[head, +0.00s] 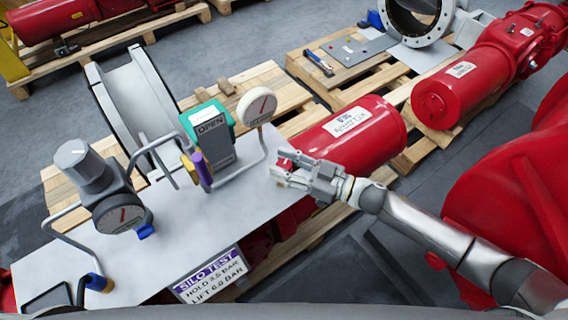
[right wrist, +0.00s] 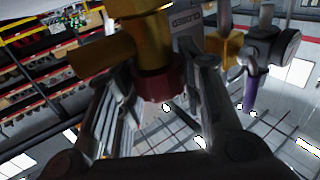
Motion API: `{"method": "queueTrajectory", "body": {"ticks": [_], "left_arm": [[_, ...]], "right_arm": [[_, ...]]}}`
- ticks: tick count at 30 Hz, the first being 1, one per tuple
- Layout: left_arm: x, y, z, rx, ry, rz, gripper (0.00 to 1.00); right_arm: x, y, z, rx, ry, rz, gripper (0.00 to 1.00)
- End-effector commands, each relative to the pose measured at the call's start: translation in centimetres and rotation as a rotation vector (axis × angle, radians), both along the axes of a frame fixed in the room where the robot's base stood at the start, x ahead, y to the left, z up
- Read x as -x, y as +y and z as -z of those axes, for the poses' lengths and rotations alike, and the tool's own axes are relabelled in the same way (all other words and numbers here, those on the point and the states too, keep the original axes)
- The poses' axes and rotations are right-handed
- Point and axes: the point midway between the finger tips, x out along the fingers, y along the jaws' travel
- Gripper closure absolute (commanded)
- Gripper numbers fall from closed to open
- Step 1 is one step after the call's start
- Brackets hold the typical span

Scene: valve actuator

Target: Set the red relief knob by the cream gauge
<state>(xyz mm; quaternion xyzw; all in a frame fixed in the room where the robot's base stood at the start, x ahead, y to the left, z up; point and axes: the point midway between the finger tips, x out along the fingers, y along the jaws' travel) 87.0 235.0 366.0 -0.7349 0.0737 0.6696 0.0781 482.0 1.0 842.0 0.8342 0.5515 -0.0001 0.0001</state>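The cream gauge (head: 257,107), round with a red needle, stands on a bent grey pipe at the right end of the pale panel (head: 235,215). In the head view my right gripper (head: 277,168) is at the panel's right edge, below the gauge. The red relief knob (right wrist: 161,84) shows in the right wrist view under a brass fitting (right wrist: 152,40). The knob lies between the two fingers of my right gripper (right wrist: 165,85), which look apart. I cannot tell whether they touch it. My left gripper is not in view.
A green-topped block marked OPEN (head: 208,125) and a purple handle (head: 203,170) stand left of the gripper. A dark grey gauge (head: 122,213) is further left. A sign (head: 209,274) reads hold 3.5 bar, lift 6.0 bar. A red cylinder (head: 365,135) lies behind the gripper.

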Motion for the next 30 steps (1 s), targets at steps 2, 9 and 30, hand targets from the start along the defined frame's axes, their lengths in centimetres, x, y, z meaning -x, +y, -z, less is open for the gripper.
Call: {"method": "queueTrajectory", "body": {"ticks": [2,9,30], "left_arm": [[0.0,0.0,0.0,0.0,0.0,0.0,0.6],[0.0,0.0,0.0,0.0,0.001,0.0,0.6],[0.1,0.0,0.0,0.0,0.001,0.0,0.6]], "right_arm": [[0.0,0.0,0.0,0.0,0.0,0.0,0.52],[0.0,0.0,0.0,0.0,0.0,0.001,0.44],[2.8,-6.6,0.1,0.001,0.002,0.001,0.44]]}}
